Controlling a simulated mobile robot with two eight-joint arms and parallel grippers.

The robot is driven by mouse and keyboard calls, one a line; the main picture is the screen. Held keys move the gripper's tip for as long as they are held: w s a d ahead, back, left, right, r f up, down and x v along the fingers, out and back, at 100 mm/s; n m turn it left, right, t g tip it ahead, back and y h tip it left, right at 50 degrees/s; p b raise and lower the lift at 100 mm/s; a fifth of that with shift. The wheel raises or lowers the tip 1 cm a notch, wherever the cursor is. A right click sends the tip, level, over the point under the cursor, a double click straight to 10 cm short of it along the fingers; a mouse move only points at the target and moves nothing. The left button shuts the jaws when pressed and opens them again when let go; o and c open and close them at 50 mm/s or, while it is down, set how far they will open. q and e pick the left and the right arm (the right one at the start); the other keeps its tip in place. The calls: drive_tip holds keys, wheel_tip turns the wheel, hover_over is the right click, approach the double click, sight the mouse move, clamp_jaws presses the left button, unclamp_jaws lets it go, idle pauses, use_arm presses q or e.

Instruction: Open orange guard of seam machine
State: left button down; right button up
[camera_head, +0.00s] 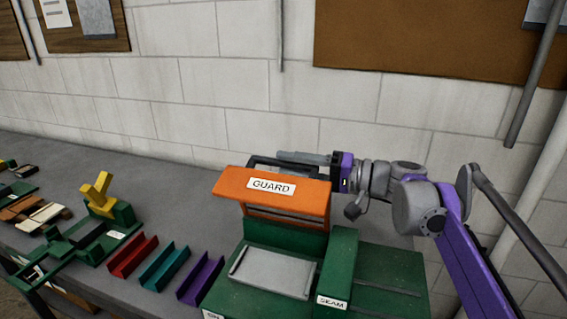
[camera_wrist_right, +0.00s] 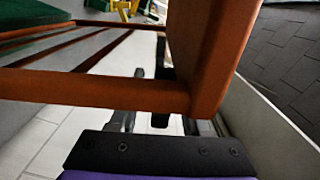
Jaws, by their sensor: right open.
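The green seam machine (camera_head: 342,262) stands on the bench, its grey bed (camera_head: 273,272) uncovered in front. Its orange guard (camera_head: 310,196), labelled GUARD, stands raised above the back of the bed. The guard also fills much of the right wrist view (camera_wrist_right: 205,55). A black handle bar (camera_head: 256,163) shows behind the guard's top edge. My right gripper (camera_head: 287,157) is open behind the guard, beside this bar. Its fingers are partly hidden by the guard in the right wrist view, and I cannot tell whether they touch the bar. My left gripper is not in view.
Red (camera_head: 133,256), teal (camera_head: 164,266) and purple (camera_head: 200,279) channels lie left of the machine. A green fixture with a yellow piece (camera_head: 98,192) stands further left. The block wall (camera_head: 220,110) rises close behind. The grey bench (camera_head: 170,185) is bare toward the wall.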

drive_tip(key=shift+x, duration=0.9)
clamp_jaws()
idle(0.8)
